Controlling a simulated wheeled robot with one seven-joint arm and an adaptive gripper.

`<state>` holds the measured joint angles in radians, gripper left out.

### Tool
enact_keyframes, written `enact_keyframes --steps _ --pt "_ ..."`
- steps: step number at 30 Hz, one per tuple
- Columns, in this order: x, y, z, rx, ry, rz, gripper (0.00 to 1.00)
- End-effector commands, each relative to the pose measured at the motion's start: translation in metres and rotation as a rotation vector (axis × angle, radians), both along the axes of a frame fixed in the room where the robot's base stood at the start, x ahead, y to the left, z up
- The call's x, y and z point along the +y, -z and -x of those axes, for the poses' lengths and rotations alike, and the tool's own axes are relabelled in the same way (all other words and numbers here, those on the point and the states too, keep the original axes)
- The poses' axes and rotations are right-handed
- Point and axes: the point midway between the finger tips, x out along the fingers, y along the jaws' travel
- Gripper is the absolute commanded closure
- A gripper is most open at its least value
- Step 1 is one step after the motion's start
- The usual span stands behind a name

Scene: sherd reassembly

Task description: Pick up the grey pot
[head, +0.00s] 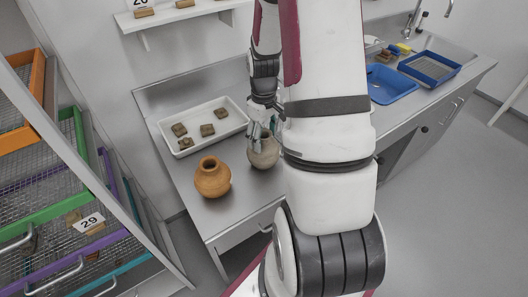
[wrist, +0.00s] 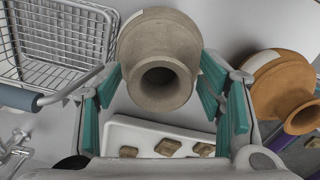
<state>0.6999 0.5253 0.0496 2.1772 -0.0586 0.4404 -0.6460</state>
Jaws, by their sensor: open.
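The grey pot (head: 264,155) stands on the metal counter, partly hidden in the head view by my gripper (head: 262,130) and arm. In the wrist view the grey pot (wrist: 160,35) fills the upper middle, its round dark mouth facing the camera. My gripper (wrist: 160,80) is open, with teal-padded fingers on the left and right of the pot's neck. I cannot tell whether either pad touches it. Nothing is lifted.
An orange pot (head: 212,178) stands close to the left of the grey pot. A white tray (head: 196,117) with several sherds lies behind. A blue tub (head: 391,82) and blue rack (head: 430,66) stand further right. Drawers (head: 60,165) flank the left; a wire basket (wrist: 60,40) shows in the wrist view.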

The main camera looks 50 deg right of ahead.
Motion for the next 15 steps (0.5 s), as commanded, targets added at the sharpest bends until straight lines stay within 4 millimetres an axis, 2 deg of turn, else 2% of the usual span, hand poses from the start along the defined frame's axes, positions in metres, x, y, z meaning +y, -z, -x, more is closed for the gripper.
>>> enact_keyframes --steps 6,8,12,15 --pt "0.0 0.0009 -0.0001 0.0 0.0 0.0 0.38" --pt "0.0001 0.0009 -0.0001 0.0 0.0 0.0 0.49" --pt "0.0001 0.0007 -0.0001 0.0 0.0 0.0 0.81" --pt "0.0001 0.0007 -0.0001 0.0 0.0 0.0 1.0"
